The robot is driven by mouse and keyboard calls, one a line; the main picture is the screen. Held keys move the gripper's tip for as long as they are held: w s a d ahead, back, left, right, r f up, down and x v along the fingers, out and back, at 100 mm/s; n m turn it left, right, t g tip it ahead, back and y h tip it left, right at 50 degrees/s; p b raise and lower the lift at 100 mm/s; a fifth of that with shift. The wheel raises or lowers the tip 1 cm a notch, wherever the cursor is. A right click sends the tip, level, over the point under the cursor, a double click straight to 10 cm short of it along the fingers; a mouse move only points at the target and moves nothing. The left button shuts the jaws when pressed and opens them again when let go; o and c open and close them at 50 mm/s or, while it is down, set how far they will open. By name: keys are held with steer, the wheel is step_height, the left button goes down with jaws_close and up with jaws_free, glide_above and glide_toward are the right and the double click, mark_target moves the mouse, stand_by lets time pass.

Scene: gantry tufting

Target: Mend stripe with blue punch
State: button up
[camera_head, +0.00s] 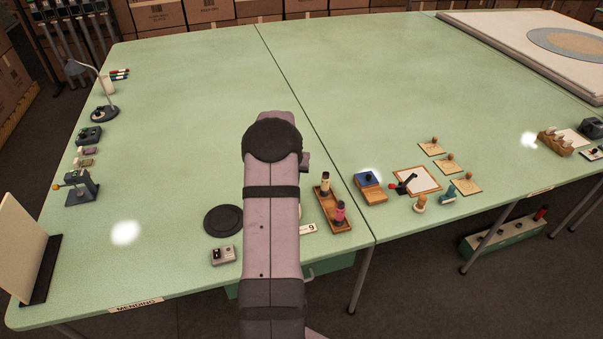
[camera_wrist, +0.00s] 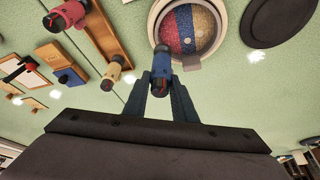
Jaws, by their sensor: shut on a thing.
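My gripper (camera_wrist: 161,90) is shut on the blue punch (camera_wrist: 161,68) in the wrist view. The punch's far end overlaps the near left part of a pale round hoop (camera_wrist: 212,58); I cannot tell whether it touches. Inside the hoop is a round striped patch with red, blue (camera_wrist: 184,25) and tan bands. The punch covers part of the red and blue bands' near end, and the hoop's top is cut off. In the head view my arm hides the gripper, the blue punch and most of the hoop.
A wooden tray (camera_head: 325,212) holds a yellow punch (camera_head: 325,181) and a red-pink punch (camera_head: 340,211) right of my arm. A black disc (camera_head: 222,221) and small grey box (camera_head: 223,255) lie left. A blue-topped block (camera_head: 370,185) stands right. The table's far middle is clear.

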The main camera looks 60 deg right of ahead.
steer(key=shift+w+a+r+n+t+y, duration=0.45)
steer(key=shift+w+n+y, duration=0.3)
steer(key=shift+n, duration=1.55)
steer(key=shift+w+a+r+n+t+y, duration=0.25)
steer(key=shift+w+n+t+y, duration=0.5)
steer(key=shift+n, duration=1.55)
steer(key=shift+w+a+r+n+t+y, duration=0.35)
steer(key=shift+w+n+y, duration=0.45)
steer(key=shift+n, duration=1.5)
steer(key=shift+w+f, duration=0.15)
steer(key=shift+f, duration=0.05)
steer(key=shift+f+b, duration=1)
steer(key=shift+f, duration=1.85)
steer(key=shift+a+f+b, duration=0.1)
steer(key=shift+f+b, duration=0.45)
steer(key=shift+f, duration=0.05)
step_height(320, 180, up, 7)
steer(key=p, duration=0.2)
steer(key=shift+p, duration=0.35)
